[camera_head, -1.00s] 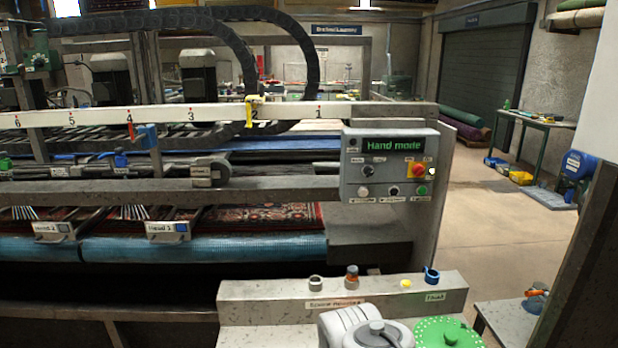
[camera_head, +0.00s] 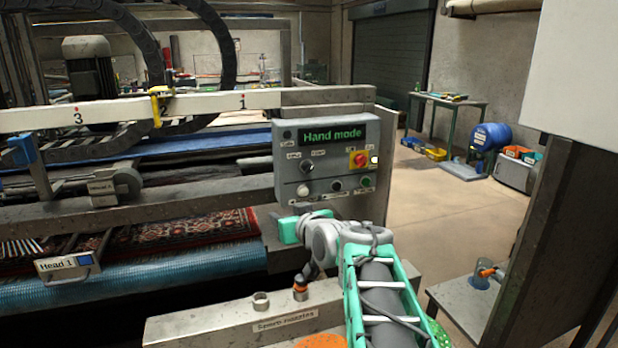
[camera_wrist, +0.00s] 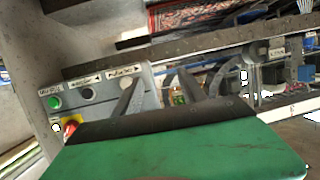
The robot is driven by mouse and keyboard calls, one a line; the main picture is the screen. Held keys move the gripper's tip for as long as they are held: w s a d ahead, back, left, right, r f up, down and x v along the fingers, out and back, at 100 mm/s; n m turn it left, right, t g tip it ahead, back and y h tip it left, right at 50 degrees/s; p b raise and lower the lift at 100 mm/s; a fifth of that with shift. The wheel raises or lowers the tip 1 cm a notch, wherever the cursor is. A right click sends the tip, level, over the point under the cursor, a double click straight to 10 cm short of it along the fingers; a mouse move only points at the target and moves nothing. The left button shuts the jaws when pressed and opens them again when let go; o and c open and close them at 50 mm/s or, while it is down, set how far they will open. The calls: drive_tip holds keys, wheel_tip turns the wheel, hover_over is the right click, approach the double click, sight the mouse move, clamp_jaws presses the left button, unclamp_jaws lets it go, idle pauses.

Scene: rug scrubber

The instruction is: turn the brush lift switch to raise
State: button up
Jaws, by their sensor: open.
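The grey control panel (camera_head: 325,155) with a green "Hand mode" display stands right of the machine. A black rotary switch (camera_head: 307,166) sits at its upper left between two small labels I cannot read clearly; I take it as the brush lift switch. My gripper (camera_head: 290,228) is below the panel's lower left edge in the head view, its fingers not clear there. In the wrist view my gripper (camera_wrist: 180,88) is open and empty, with the panel (camera_wrist: 105,100) appearing rotated at left. The rotary switch is not visible there, and I see no contact.
A red emergency stop on yellow (camera_head: 359,159) is right of the switch. Below are a white button (camera_head: 303,190), a black knob (camera_head: 336,184) and a green button (camera_head: 366,181). A ledge with spare nozzles (camera_head: 260,300) lies below. The Head 1 bracket (camera_head: 68,266) is left.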

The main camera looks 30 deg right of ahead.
sight(310, 170)
drive_tip(key=d+r+m+t+h, duration=0.1)
drive_tip(key=d+r+t+h, duration=0.15)
drive_tip(key=d+r, duration=0.55)
drive_tip(key=shift+t, duration=0.25)
drive_tip(key=x, duration=0.2)
drive_tip(key=f+p+x, duration=0.1)
drive_tip(key=x, duration=0.2)
drive_tip(key=d+p+x, duration=0.1)
drive_tip(key=x, duration=0.1)
drive_tip(key=shift+f, duration=0.2)
drive_tip(key=shift+c, duration=0.4)
clamp_jaws()
